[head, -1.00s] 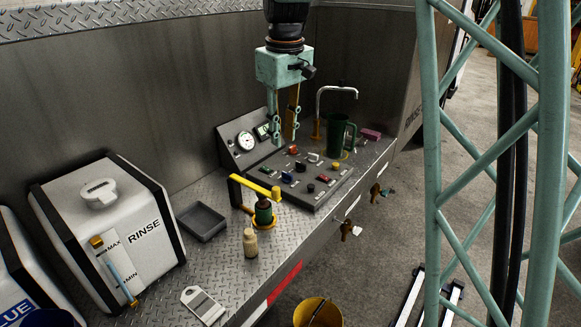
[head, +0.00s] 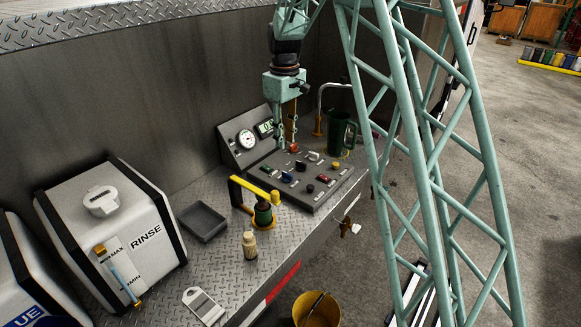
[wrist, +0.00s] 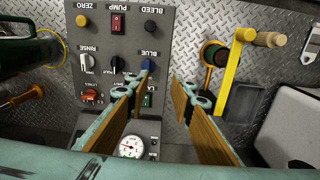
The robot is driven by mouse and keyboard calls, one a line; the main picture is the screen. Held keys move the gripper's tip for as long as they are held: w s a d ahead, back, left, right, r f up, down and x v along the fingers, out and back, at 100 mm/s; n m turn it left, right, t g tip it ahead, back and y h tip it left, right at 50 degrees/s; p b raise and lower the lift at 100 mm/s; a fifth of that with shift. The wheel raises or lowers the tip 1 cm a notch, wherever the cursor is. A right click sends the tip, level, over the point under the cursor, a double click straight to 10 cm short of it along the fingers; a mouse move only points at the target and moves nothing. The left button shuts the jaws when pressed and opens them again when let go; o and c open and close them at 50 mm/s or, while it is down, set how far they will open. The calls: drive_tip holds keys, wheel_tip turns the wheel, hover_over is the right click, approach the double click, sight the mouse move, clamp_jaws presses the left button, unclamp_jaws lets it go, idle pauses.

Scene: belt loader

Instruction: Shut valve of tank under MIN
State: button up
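The white RINSE tank (head: 140,220) stands at the left, with a blue sight tube (head: 122,275) beside MAX and MIN marks; its exact level is hard to read. The BLUE tank (head: 25,285) is cut off at the left edge and no gauge on it shows. The control panel (head: 318,198) carries several knobs.
A grey tray (head: 202,222) lies by the RINSE tank. A green jug (head: 338,133) and a bent tap stand behind the panel's right side. A gauge (head: 247,139) is mounted at the back.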

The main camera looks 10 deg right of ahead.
drive_tip(key=p, duration=0.2)
hover_over(287, 173)
wheel_tip(287, 173, down, 4)
drive_tip(key=shift+f+n, duration=0.15)
drive_tip(key=shift+n, duration=0.15)
drive_tip(key=shift+f, duration=0.1)
drive_tip(key=shift+f, duration=6.8)
drive_tip(key=shift+c, duration=0.6)
clamp_jaws()
